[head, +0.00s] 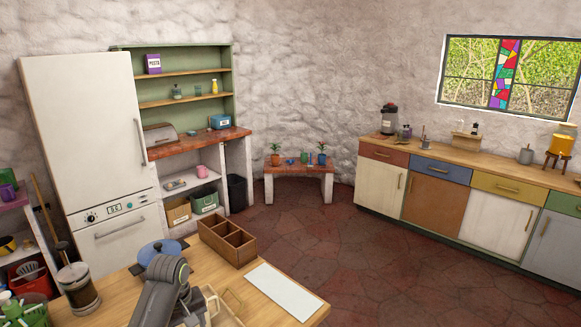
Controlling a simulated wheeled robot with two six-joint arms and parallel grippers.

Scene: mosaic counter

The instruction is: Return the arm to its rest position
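A grey jointed arm part of mine (162,290) rises from the bottom edge, left of centre, in front of the wooden table (115,300). I cannot make out gripper fingers on it, and its lower end runs out of the picture. No right arm or gripper shows.
On the table are a wooden compartment box (228,240), a white flat sheet (285,291), a blue round lid or pan (160,250), a dark-banded canister (78,290), and a light wooden tray-like piece (226,312) close beside the arm. Beyond the table the red floor (380,260) is clear.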

